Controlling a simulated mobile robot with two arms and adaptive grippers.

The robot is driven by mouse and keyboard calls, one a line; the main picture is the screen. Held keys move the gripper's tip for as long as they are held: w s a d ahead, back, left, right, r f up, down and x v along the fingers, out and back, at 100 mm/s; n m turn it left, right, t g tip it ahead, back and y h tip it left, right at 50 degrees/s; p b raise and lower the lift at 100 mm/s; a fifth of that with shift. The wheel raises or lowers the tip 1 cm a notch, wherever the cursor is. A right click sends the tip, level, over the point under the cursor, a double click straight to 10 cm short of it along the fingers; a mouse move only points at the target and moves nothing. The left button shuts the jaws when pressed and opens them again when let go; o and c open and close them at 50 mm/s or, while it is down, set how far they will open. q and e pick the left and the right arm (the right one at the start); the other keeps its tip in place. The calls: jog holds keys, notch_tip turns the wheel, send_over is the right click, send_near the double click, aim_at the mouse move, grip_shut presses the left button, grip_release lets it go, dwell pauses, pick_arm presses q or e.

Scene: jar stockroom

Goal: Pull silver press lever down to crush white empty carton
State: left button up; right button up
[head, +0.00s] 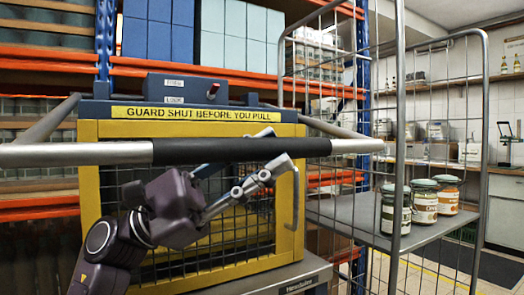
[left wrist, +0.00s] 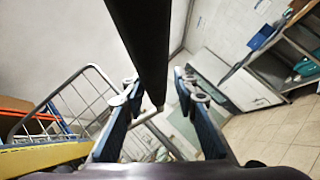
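The silver press lever (head: 75,154) runs level across the front of the press in the head view, with a black grip (head: 205,151) along its middle. Side arms join it to the press. My left gripper (head: 276,148) is at the right part of the black grip. In the left wrist view the black grip (left wrist: 143,35) passes between the two fingers of my left gripper (left wrist: 158,92), which stand apart with a gap on the right side. The yellow mesh guard (head: 88,200) covers the press front. I cannot make out the white carton. My right gripper is not in view.
A sign (head: 195,113) reads "GUARD SHUT BEFORE YOU PULL". A wire cage trolley (head: 335,209) stands close on the right, with several jars (head: 424,203) on its shelf. Orange and blue racking (head: 105,40) stands behind. Clear floor (left wrist: 275,137) shows in the left wrist view.

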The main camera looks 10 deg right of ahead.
pick_arm(q)
jog(key=shift+o, duration=0.7)
jog(key=shift+w, duration=0.15)
jog(key=shift+r, duration=0.1)
jog(key=shift+r, duration=0.1)
notch_tip(320, 180, up, 9)
jog(key=shift+f, duration=0.1)
jog(key=shift+r, duration=0.6)
jog(key=shift+a, duration=0.1)
